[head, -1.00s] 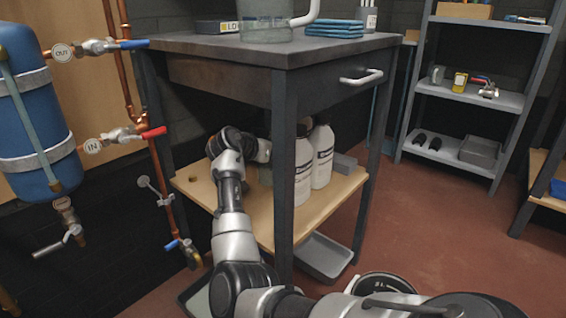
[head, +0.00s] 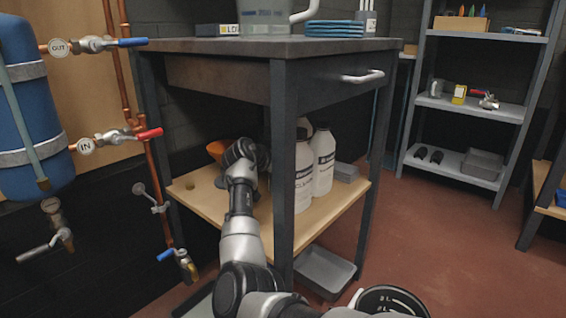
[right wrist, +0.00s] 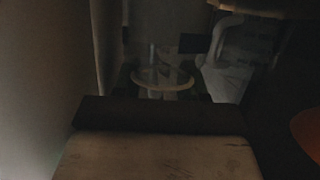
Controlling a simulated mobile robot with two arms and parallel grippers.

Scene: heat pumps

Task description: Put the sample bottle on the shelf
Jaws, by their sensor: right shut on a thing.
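My right arm reaches under the workbench to its low wooden shelf (head: 320,214). Its hand is by the front table leg in the head view, and the fingers are hidden there. In the dark right wrist view my right gripper (right wrist: 163,84) is shut on a clear, round-rimmed thing, which I take for the sample bottle (right wrist: 162,76). Whether it touches the shelf cannot be told. My left gripper is not in view.
An orange funnel (head: 216,149) is left of the hand and shows at the wrist view's right edge (right wrist: 308,135). A grey block (head: 345,171) lies behind the white bottles. The table leg (head: 283,190) stands in front. A grey tray (head: 323,270) is on the floor.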

